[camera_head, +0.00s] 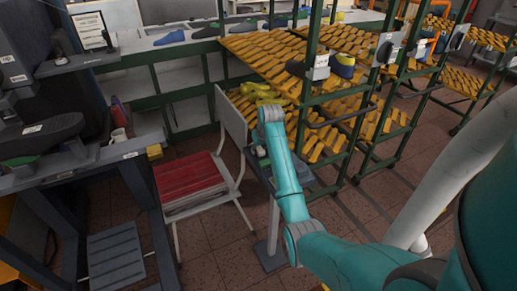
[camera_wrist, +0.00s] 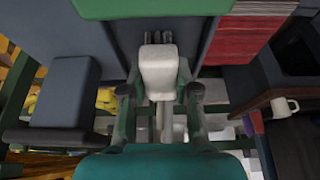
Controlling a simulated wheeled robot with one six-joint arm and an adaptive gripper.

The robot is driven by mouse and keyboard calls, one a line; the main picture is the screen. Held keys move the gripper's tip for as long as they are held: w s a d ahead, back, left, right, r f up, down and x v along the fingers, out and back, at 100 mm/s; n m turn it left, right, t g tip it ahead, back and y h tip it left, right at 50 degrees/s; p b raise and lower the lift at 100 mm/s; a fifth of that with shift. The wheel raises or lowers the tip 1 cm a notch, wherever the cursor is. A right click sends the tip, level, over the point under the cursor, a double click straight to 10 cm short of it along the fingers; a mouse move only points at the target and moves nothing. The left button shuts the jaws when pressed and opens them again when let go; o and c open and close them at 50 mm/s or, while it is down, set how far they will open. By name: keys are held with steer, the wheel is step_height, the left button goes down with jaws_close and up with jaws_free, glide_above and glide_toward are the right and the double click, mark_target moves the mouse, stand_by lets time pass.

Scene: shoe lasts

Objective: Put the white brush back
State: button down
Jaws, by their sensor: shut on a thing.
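The white brush (camera_wrist: 160,72) is upright in the middle of the wrist view, with its dark bristle end toward the top of the picture. My gripper (camera_wrist: 160,90) is shut on it, one dark finger on each side. In the head view my gripper (camera_head: 262,156) is over a small grey stand (camera_head: 272,183) between the chair and the racks. The brush is too small and hidden there to make out. I cannot tell whether the brush touches the stand.
A white chair (camera_head: 234,118) with a red stack (camera_head: 187,180) on its seat is close on the left. Green racks (camera_head: 303,105) of yellow shoe lasts stand close on the right. A workbench with a white mug (camera_head: 119,135) is farther left. Tiled floor shows clear in front.

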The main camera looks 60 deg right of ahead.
steer(key=shift+f, duration=0.15)
steer(key=c, duration=0.9)
jaws_free()
steer(key=shift+o, duration=0.2)
steer(key=v, duration=1.2)
steer(key=shift+w+a, duration=0.1)
steer(key=shift+w, duration=0.05)
